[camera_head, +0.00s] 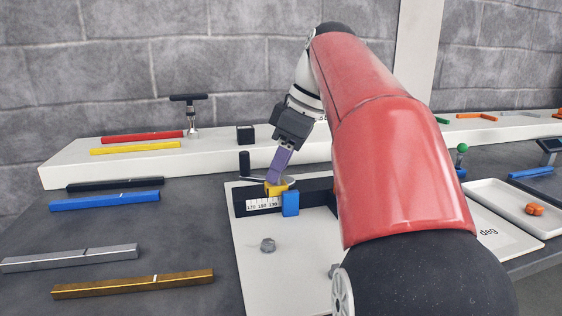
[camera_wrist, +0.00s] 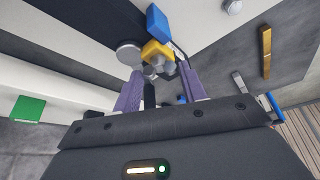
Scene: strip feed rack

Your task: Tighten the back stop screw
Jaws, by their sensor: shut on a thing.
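My gripper (camera_head: 277,174) reaches down to the black rail (camera_head: 318,190) on the white base plate, its purple fingers at the yellow block (camera_head: 275,189). In the wrist view my gripper (camera_wrist: 161,73) has its fingertips on either side of a small grey screw head (camera_wrist: 154,69) beside the yellow block (camera_wrist: 155,50). It is shut on this screw, which the fingers hide in the head view. A blue block (camera_head: 290,203) is on the rail's front, just right of the yellow block; it also shows in the wrist view (camera_wrist: 157,22). The screw's threads are hidden.
A black upright handle (camera_head: 244,162) stands at the rail's left end, close to my fingers. Coloured bars lie at left, including a blue bar (camera_head: 104,201) and a brass bar (camera_head: 133,284). A white tray (camera_head: 487,192) with orange pieces is at right.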

